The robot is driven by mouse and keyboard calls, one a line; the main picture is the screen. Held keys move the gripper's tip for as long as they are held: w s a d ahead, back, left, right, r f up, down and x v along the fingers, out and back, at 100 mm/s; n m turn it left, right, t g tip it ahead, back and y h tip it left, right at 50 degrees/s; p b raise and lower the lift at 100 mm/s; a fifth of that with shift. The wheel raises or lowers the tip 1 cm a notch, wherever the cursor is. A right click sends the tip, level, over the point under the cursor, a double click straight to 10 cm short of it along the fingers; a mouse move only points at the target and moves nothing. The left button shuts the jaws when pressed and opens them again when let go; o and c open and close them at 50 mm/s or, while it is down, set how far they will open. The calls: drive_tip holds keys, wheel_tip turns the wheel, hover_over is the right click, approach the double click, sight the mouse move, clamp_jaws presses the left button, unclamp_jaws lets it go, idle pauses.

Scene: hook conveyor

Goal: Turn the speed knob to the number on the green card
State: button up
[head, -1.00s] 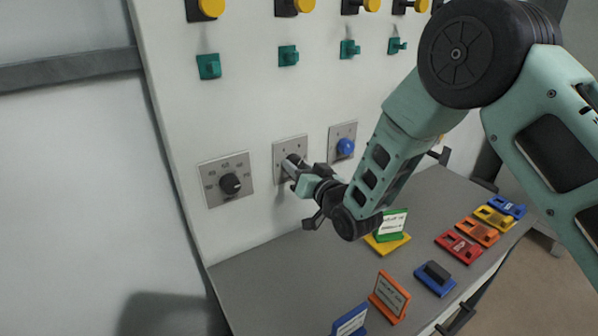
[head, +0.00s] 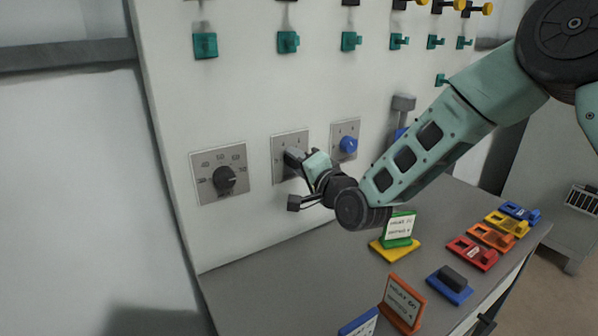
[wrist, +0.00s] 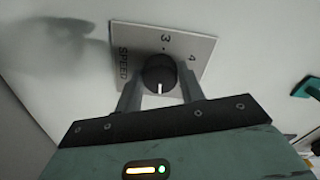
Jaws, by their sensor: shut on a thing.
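The speed knob (wrist: 158,72) is round and black with a white pointer line. It sits on a grey plate (wrist: 190,50) marked SPEED, with 3 and 4 visible; other marks are hidden. The pointer line points down in the wrist view, toward my gripper and away from the 3 and 4. My gripper (wrist: 158,92) is shut on the knob, one finger on each side. In the head view my gripper (head: 297,159) covers most of the knob at the middle plate (head: 285,142). The green card (head: 399,229) stands on a yellow base on the shelf; its small print is not surely legible.
A black dial (head: 224,178) is on the plate to the left and a blue knob (head: 348,144) to the right. Teal hooks line the panel above. An orange card (head: 402,304), a blue card (head: 360,325) and several coloured blocks stand on the grey shelf (head: 290,275).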

drive_tip(key=shift+m+b, duration=0.3)
drive_tip(key=shift+m, duration=0.3)
drive_tip(key=o, duration=1)
drive_tip(key=shift+c, duration=0.2)
drive_tip(key=shift+s+d, duration=0.1)
drive_tip(key=b+v, duration=0.2)
drive_tip(key=v, duration=1.5)
drive_tip(key=shift+b, duration=0.4)
drive_tip(key=shift+s, duration=0.1)
